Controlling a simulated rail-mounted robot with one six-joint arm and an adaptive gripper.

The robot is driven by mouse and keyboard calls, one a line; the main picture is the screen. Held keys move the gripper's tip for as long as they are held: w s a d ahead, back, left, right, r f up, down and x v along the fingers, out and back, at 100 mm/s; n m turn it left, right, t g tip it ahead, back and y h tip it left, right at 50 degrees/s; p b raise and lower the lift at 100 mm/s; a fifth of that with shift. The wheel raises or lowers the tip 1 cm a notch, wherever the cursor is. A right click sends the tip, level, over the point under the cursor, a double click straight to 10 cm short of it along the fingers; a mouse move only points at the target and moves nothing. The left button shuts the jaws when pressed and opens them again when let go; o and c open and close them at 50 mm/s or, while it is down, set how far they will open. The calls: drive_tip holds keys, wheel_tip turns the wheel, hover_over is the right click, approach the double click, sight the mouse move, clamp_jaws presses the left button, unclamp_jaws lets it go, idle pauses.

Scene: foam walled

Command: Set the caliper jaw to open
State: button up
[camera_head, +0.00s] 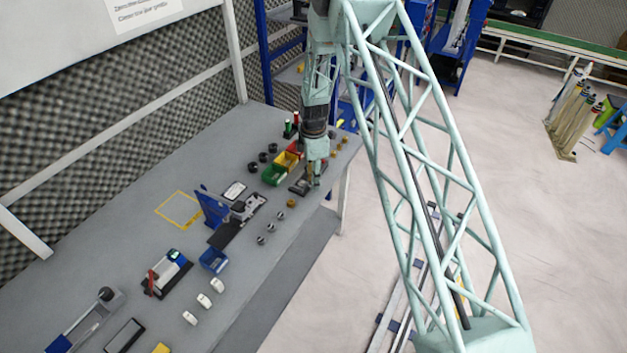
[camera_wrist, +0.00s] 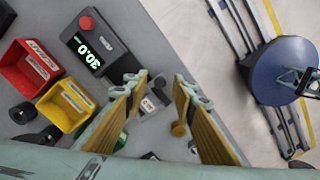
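A dark grey instrument with a lit readout of 30.0 and a red button, apparently the caliper (camera_wrist: 103,42), lies on the bench at the upper left of the wrist view. A small light grey marked part (camera_wrist: 148,105) shows between my fingers; whether it is the caliper's jaw, I cannot tell. My gripper (camera_wrist: 158,84) is open above it, fingers apart, nothing held. In the head view my gripper (camera_head: 316,172) points down over the dark instrument (camera_head: 300,187) near the bench's front edge. Contact cannot be judged.
Red (camera_wrist: 31,68), yellow (camera_wrist: 66,104) and green (camera_head: 273,175) bins stand left of my gripper. Dark round parts (camera_wrist: 22,113) lie close by. A black fixture with a blue upright (camera_head: 212,207) stands farther left. The bench edge and open floor lie right.

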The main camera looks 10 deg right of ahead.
drive_tip(key=shift+c, duration=0.9)
clamp_jaws()
drive_tip(key=w+d, duration=0.1)
drive_tip(key=w+d+b, duration=0.1)
drive_tip(key=shift+w+d+f, duration=0.1)
drive_tip(key=shift+w+d, duration=0.1)
drive_tip(key=shift+w, duration=0.1)
drive_tip(key=shift+w+d+b, duration=0.25)
drive_tip(key=shift+w+b, duration=0.05)
drive_tip(key=shift+b, duration=0.05)
drive_tip(key=shift+o, duration=0.7)
unclamp_jaws()
drive_tip(key=shift+w+d, duration=0.1)
drive_tip(key=shift+d, duration=0.05)
drive_tip(key=shift+o, duration=0.2)
